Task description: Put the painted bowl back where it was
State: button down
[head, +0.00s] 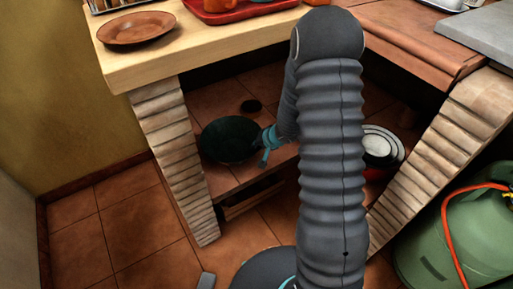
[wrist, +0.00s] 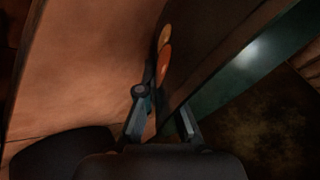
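The painted bowl (head: 226,140) is dark green inside and shows in the lower shelf space under the counter, by the left brick pillar. In the wrist view its wall (wrist: 215,72) runs up to the right, with orange painted spots on the outside and a dark teal rim band. My gripper (head: 266,145) is at the bowl's right edge. In the wrist view my gripper's fingers (wrist: 168,112) are close together on either side of the bowl's wall, shut on it. The fingertips are partly hidden. I cannot tell whether the bowl touches the shelf.
The tiled shelf (head: 212,103) holds a small dark round thing (head: 251,106) behind the bowl and pale nested bowls (head: 381,146) at right. Brick pillars stand left (head: 172,150) and right (head: 450,140). A brown plate (head: 136,28) and red tray (head: 240,10) sit above. A green gas cylinder (head: 450,245) stands right.

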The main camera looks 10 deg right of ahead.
jog(key=c, duration=1.7)
grip_release()
jog(key=shift+c, duration=0.2)
jog(key=o, duration=0.4)
